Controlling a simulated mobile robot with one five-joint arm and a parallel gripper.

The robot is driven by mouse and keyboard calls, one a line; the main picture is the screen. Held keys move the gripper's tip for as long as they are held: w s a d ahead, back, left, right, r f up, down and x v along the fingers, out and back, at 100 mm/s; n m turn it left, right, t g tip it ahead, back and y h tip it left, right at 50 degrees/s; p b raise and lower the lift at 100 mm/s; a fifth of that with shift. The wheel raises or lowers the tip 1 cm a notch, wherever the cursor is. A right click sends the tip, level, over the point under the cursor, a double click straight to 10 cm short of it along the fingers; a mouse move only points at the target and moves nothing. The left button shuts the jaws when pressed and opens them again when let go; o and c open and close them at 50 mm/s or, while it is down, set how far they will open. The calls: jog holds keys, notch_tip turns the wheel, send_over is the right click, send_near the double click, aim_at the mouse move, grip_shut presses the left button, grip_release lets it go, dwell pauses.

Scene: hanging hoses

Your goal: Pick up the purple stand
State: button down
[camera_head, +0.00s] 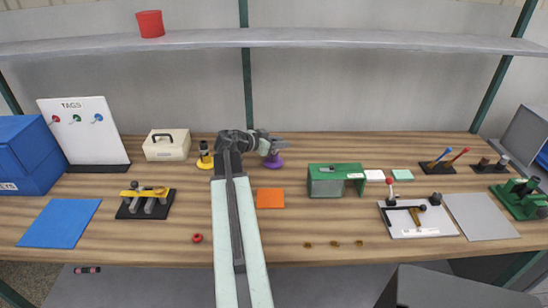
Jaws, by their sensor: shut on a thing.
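The purple stand (273,162) is at the back middle of the wooden table, just right of my arm's end. It has a round purple base, and a dark upright part rises from it. My gripper (268,145) reaches to the stand's upper part from the left and is shut on it. The fingers are small in this view and partly merge with the dark upright. The stand is upright. I cannot tell whether its base touches the table.
A yellow stand (205,157) is close on my arm's left. An orange mat (270,198) lies in front of the purple stand. A green device (336,180) is to the right, and a cream box (167,145) is at the left. A shelf (300,38) spans above.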

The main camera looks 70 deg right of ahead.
jog(key=shift+r, duration=0.1)
notch_tip(320, 180, up, 10)
jog(key=p, duration=1)
